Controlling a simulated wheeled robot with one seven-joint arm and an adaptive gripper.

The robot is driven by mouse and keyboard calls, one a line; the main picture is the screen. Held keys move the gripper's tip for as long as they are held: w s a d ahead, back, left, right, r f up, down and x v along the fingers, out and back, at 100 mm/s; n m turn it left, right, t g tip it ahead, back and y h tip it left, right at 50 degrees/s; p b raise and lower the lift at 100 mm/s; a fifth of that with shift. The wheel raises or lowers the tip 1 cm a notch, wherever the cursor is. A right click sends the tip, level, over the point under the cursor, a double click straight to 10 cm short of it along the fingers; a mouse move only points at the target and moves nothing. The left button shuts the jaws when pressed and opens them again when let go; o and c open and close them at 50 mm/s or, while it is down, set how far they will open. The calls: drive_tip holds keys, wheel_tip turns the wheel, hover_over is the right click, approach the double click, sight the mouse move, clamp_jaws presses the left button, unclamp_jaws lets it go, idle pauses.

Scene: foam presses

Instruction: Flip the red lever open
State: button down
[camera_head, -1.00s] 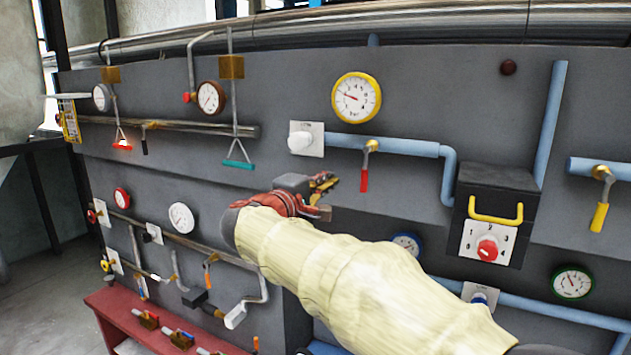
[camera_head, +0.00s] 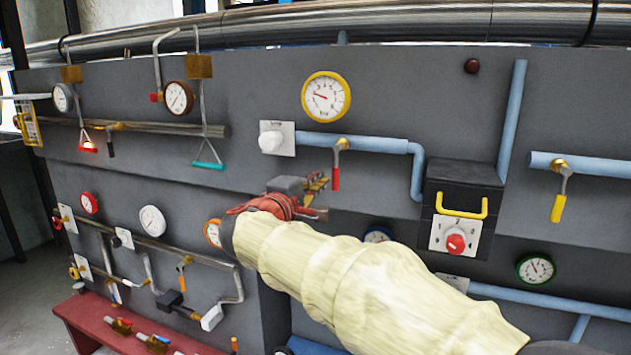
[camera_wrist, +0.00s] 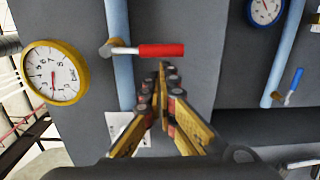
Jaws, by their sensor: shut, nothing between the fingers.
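The red lever (camera_head: 336,179) hangs straight down from a brass valve on the light-blue pipe (camera_head: 375,144), below the yellow-rimmed gauge. In the wrist view its red grip (camera_wrist: 161,50) lies across the picture, with its metal stem running left to the valve on the blue pipe (camera_wrist: 117,25). My gripper (camera_head: 319,182) is beside the lever, to its left in the head view. In the wrist view the tips of my gripper (camera_wrist: 160,75) are close to the grip near its free end. The fingers are shut and hold nothing. Contact with the lever cannot be told.
The yellow-rimmed gauge (camera_head: 326,97) and a white knob plate (camera_head: 284,138) are nearby. A black box with a yellow handle (camera_head: 461,206) juts out at right. A yellow lever (camera_head: 558,207) hangs farther right. The grey panel (camera_head: 420,85) stands behind everything.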

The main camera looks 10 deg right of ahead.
sight(335, 186)
drive_tip(key=shift+s+d+f+n+b, duration=0.3)
drive_tip(key=shift+d+n+b, duration=0.15)
drive_tip(key=shift+n, duration=0.25)
drive_tip(key=s+d+n+b, duration=0.1)
drive_tip(key=n, duration=0.1)
drive_tip(key=s+d+n+b, duration=0.1)
drive_tip(key=n, duration=0.2)
drive_tip(key=shift+d+f, duration=0.1)
drive_tip(key=shift+d, duration=0.25)
drive_tip(key=s+d+r+n+t+p, duration=0.1)
drive_tip(key=s+d+r+n+p, duration=0.2)
drive_tip(key=n, duration=0.7)
drive_tip(key=shift+s+d+r+n, duration=0.35)
drive_tip(key=shift+d+r, duration=0.3)
drive_tip(key=shift+d, duration=0.3)
drive_tip(key=shift+r, duration=0.1)
